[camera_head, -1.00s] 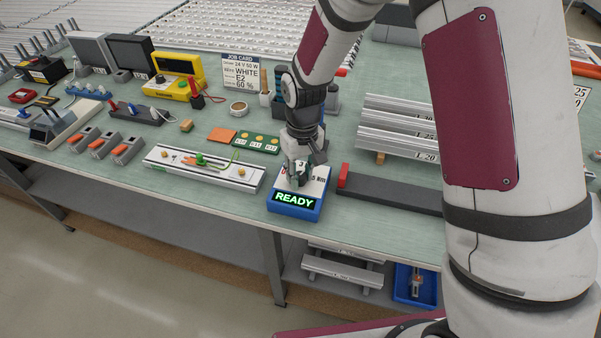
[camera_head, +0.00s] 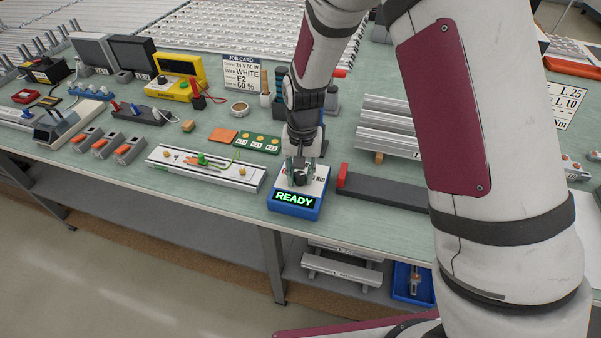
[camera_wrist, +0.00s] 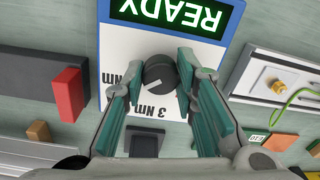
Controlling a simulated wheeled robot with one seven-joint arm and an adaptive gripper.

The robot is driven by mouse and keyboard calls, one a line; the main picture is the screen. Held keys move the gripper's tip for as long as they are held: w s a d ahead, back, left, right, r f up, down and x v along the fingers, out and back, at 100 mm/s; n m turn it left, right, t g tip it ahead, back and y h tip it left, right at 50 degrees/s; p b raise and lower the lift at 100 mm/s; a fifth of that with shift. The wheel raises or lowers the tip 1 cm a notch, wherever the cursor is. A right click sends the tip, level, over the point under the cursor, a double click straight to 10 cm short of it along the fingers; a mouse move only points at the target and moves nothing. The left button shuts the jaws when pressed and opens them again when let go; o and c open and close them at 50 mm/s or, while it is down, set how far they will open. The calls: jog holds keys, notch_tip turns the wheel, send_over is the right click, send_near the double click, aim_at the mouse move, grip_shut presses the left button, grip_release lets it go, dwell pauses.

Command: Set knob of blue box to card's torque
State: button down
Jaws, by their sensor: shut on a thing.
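The blue box (camera_head: 296,207) stands near the bench's front edge, its green display reading READY. My gripper (camera_head: 300,176) is over its white top. In the wrist view, the dark round knob (camera_wrist: 160,73) sits between the fingertips of my gripper (camera_wrist: 158,76), which is shut on it. The knob's white mark points to the lower left in that view. A "3 Nm" label shows below the knob; another Nm label at its left is partly hidden by a finger. A white card (camera_head: 567,103) at the right reads L 25, L 10 and Nm; my arm hides its torque number.
A job card (camera_head: 243,75) stands at the back, reading 24 V 50 W, WHITE, E2, 60 %. A dark bar with a red end block (camera_head: 385,189) lies right of the box. A white rail fixture (camera_head: 205,168) lies left. Aluminium profiles (camera_head: 388,130) stand behind right.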

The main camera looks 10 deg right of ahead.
dwell(0.3)
jog(key=c, duration=1.3)
grip_release()
jog(key=shift+r, duration=0.1)
notch_tip(320, 180, up, 12)
jog(key=shift+d+f, duration=0.1)
jog(key=shift+d, duration=0.05)
notch_tip(320, 180, up, 8)
jog(key=f+t, duration=0.1)
send_over(302, 175)
jog(key=s+d, duration=0.3)
jog(key=d, duration=0.1)
jog(key=s+d+r+n+t, duration=0.1)
jog(key=s+d+r, duration=0.3)
jog(key=s+r, duration=0.25)
jog(key=s+d+r+t, duration=0.1)
jog(key=s, duration=0.3)
jog(key=s+d+r+t, duration=0.1)
jog(key=s+d+r, duration=0.1)
jog(key=s, duration=0.3)
jog(key=s+d+r+n+t, duration=0.1)
jog(key=s+d, duration=0.1)
jog(key=s, duration=0.2)
jog(key=shift+s+d+r, duration=0.15)
jog(key=shift+s+r, duration=0.15)
jog(key=shift+s, duration=0.1)
